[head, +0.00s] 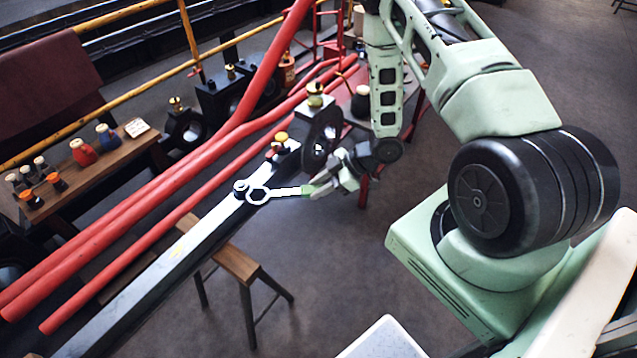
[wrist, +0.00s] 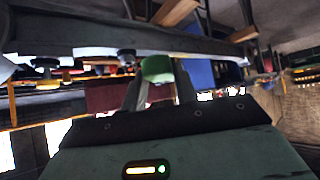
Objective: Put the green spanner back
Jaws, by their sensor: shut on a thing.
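The green spanner (head: 285,192) is a pale metal spanner with a ring end and a green grip. My gripper (head: 318,190) is shut on the green grip end, and the ring end points left. The ring end overlaps the long grey beam beside a dark bolt or nut (head: 240,187); I cannot tell whether they touch. In the wrist view the green grip (wrist: 158,68) shows between the fingertips; the rest of the spanner is not clear there.
The long grey beam (head: 165,262) runs diagonally under the spanner. Red pipes (head: 170,190) run behind it. A wooden stool (head: 232,262) stands below. A wooden bench (head: 110,160) at left holds several coloured bottles. Open floor lies right of the stool.

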